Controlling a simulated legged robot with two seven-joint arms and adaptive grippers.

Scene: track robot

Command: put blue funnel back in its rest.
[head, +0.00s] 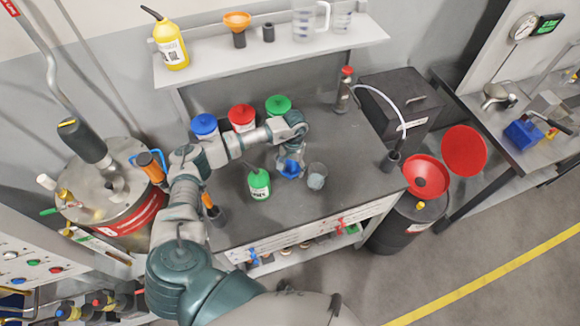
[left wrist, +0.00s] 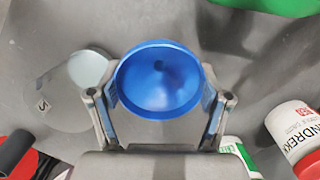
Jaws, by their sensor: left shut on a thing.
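The blue funnel (head: 291,170) is between the fingers of my left gripper (head: 290,158), over the middle of the dark workbench. In the left wrist view the wide blue mouth of the funnel (left wrist: 159,78) faces the camera, with one finger against each side of its rim. My left gripper (left wrist: 162,98) is shut on it. The spout is hidden, and I cannot tell its height above the bench. On the shelf, an empty-looking dark cylindrical holder (head: 268,32) stands beside an orange funnel (head: 237,20) seated in a similar dark holder (head: 239,40). My right gripper is not in view.
A green bottle (head: 259,184) and a grey cup (head: 317,176) flank the funnel. Blue-, red- and green-lidded containers (head: 242,118) stand behind my arm. The shelf (head: 205,70) also holds a yellow bottle (head: 168,42) and clear jugs (head: 309,20). The bench's right part is fairly clear.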

